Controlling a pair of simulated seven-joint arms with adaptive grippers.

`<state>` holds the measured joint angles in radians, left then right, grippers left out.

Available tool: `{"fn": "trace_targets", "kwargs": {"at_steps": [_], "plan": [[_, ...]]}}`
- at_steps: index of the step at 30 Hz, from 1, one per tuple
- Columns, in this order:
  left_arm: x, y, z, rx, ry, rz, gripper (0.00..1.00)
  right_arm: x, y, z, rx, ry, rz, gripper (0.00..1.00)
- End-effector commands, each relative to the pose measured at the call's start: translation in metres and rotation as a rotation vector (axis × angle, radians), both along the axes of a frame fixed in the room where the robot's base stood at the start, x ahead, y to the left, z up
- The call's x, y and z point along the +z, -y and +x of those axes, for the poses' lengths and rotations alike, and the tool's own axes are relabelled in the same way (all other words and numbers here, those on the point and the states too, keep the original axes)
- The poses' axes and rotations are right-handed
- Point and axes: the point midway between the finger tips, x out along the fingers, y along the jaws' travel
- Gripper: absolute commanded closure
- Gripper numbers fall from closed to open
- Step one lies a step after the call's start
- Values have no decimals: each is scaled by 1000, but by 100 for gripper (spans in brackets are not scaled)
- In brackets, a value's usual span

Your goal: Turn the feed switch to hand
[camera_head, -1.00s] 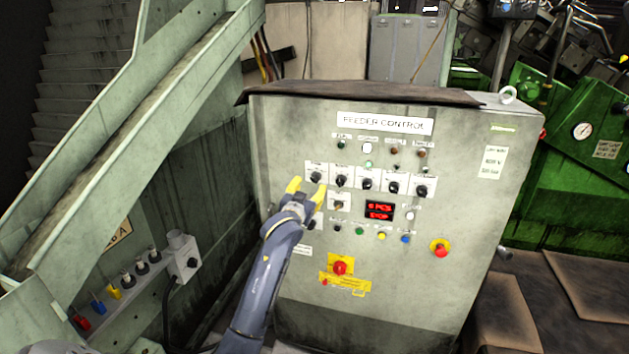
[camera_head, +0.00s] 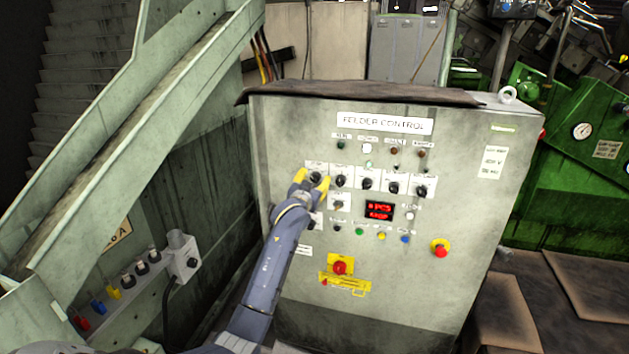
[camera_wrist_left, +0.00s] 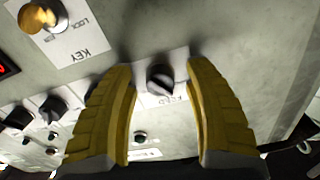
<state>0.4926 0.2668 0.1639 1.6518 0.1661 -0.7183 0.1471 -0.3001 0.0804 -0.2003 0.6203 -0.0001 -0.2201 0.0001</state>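The feed switch (camera_head: 316,177) is a dark rotary knob on a white plate, leftmost in the row of knobs on the feeder control cabinet (camera_head: 425,285). My left gripper (camera_head: 311,182) is at this knob, with its yellow fingers apart. In the left wrist view, the feed switch (camera_wrist_left: 160,79) appears upside down between the two open fingers of my left gripper (camera_wrist_left: 159,72). A gap shows on each side of the knob, so the fingers do not appear to touch it. Its label looks like "FEED" but is partly unclear. My right gripper is in neither view.
More dark knobs (camera_head: 367,185) sit close to the right. A key switch (camera_head: 339,204) lies just below, with a red display (camera_head: 379,210) beside it. Coloured buttons and a red emergency stop (camera_head: 340,268) are lower. A sloping chute (camera_head: 130,140) stands at left.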

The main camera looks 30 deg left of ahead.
Motion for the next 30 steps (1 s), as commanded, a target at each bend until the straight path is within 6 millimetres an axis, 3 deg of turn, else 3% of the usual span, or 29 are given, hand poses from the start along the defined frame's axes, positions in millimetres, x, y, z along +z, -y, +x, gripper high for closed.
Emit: {"fn": "trace_targets", "kwargs": {"at_steps": [2,13,22,30], "plan": [[0,0,0,0,0,0,58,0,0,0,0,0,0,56],[0,0,0,0,0,0,100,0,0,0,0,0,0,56],[-1,0,0,0,3,-19,100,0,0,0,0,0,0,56],[-2,1,0,1,59,-213,100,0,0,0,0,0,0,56]]}}
